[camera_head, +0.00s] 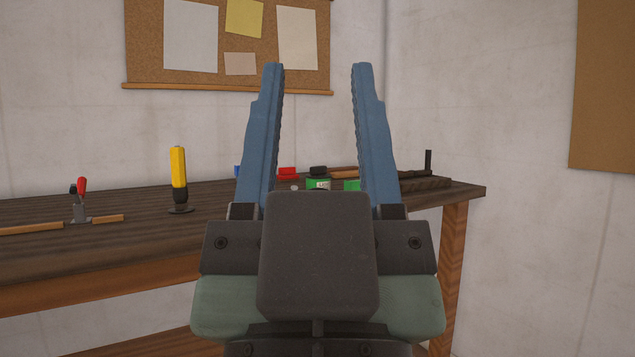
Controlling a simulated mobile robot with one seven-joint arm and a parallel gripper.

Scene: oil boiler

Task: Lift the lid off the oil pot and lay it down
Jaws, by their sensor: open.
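My gripper (317,75) is open and empty, its two blue fingers pointing up in front of the workbench. No oil pot or lid can be made out in this view. My gripper's body hides part of the bench top, and several small items show between the fingers: a red-topped item (287,173) and a green item with a dark cap (318,181). I cannot tell what these are.
A dark wooden workbench (130,220) runs along the wall. On it stand a yellow-and-black tool (179,178) and a red-handled clamp (81,200). A dark metal tool (428,178) lies near the right end. A corkboard (150,60) hangs above.

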